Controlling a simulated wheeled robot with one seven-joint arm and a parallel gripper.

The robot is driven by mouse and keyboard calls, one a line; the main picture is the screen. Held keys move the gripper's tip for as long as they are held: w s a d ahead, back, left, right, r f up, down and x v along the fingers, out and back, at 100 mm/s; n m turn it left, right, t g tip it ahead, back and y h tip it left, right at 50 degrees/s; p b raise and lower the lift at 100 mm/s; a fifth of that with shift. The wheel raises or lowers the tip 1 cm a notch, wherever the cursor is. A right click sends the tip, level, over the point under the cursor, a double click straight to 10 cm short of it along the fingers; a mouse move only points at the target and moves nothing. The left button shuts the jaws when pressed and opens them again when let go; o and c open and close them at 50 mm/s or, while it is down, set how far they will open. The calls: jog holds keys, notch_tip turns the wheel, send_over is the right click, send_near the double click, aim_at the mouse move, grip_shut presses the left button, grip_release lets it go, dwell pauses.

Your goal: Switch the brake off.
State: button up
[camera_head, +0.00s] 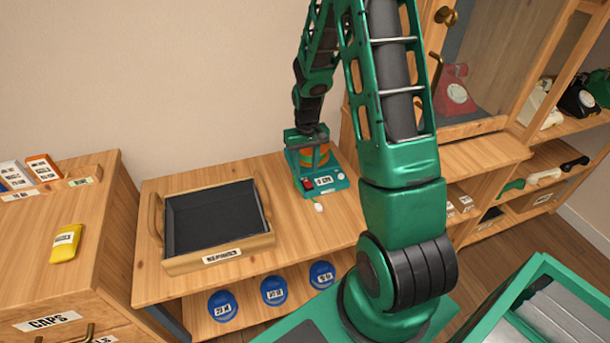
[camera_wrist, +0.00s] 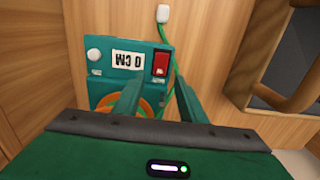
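A teal device with a reel (camera_head: 322,183) stands on the wooden bench in the head view. Its front panel shows in the wrist view (camera_wrist: 104,75), upside down, with a "0 CM" label (camera_wrist: 128,61), a white round knob (camera_wrist: 94,55) and a red switch (camera_wrist: 160,64). The red switch is also visible in the head view (camera_head: 307,184); its on or off position is not clear. My gripper (camera_wrist: 157,84) is over the device with its two fingers apart and nothing between them. The fingertips are near the switch; contact cannot be told. An orange ring of the reel shows behind the fingers.
A white tag on a green cord (camera_wrist: 163,14) lies in front of the device. A black-lined wooden tray (camera_head: 218,257) stands left on the bench. A wooden cabinet with a red phone (camera_head: 455,92) is to the right. Bare bench lies between tray and device.

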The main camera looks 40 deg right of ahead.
aim_at(306, 180)
jog(key=shift+f, duration=1.75)
grip_shut()
jog(key=shift+s+a+r+t+h, duration=0.1)
jog(key=shift+s+t+h, duration=0.15)
jog(key=shift+t, duration=0.55)
jog(key=shift+s+a+r+t+h, duration=0.1)
jog(key=shift+s+t+h, duration=0.15)
jog(key=shift+t, duration=0.55)
grip_release()
